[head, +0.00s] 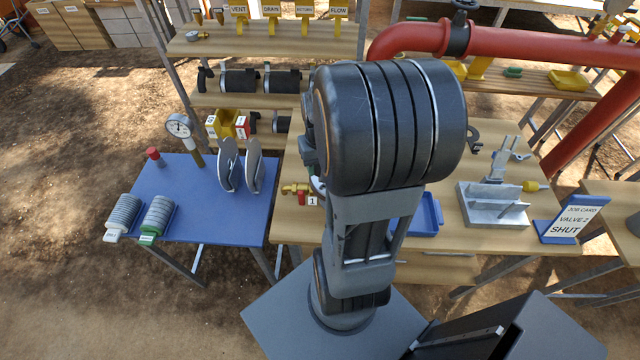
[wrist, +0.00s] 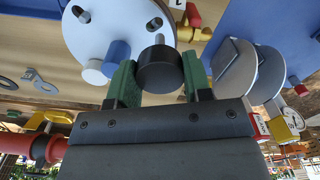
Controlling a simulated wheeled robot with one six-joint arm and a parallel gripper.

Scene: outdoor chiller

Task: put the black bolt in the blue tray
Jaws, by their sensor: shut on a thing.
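My gripper (wrist: 157,82) shows in the wrist view with its two green-padded fingers closed on the round head of the black bolt (wrist: 160,70). The bolt's thin shank points up in that picture, toward a white round plate (wrist: 130,22) that carries a blue peg and a white peg. I cannot tell whether the shank touches the plate. In the head view my arm hides the gripper, the bolt and the plate. The blue tray (head: 431,222) lies on the wooden table right of my arm, its left part hidden by the arm.
A grey metal fixture (head: 492,207) and a job card stand (head: 570,222) are right of the tray. A red and yellow valve (head: 298,190) with a number tag is left of my arm. A blue table (head: 200,215) holds a gauge and discs. A red pipe (head: 540,47) runs behind.

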